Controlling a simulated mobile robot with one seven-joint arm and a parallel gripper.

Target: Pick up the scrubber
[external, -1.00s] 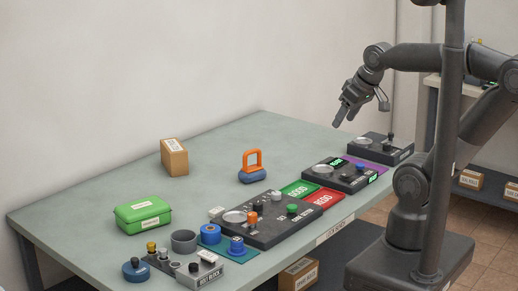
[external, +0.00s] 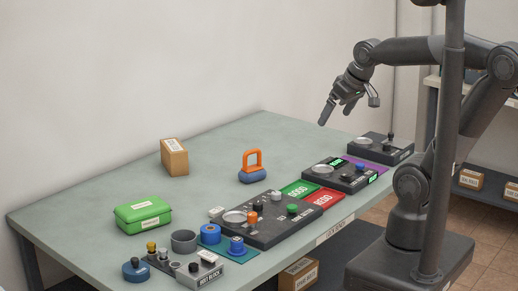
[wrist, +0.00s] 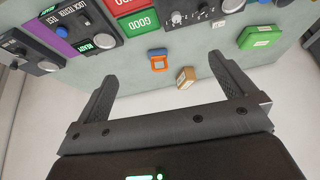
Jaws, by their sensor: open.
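The scrubber (external: 252,175) has a blue base and an upright orange loop handle. It stands on the grey-green table, left of the control panels in the external view. It also shows in the wrist view (wrist: 158,61), beyond the fingertips and between them. My gripper (external: 324,113) is in the air above the table, to the upper right of the scrubber and apart from it. In the wrist view the two fingers (wrist: 165,77) are spread wide with nothing between them.
A brown box (external: 174,158) stands left of the scrubber. A green case (external: 142,214) sits at the left. A panel with dials (external: 262,220) and the green GOOD mat (external: 298,190) lie toward the near edge. The table behind the scrubber is clear.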

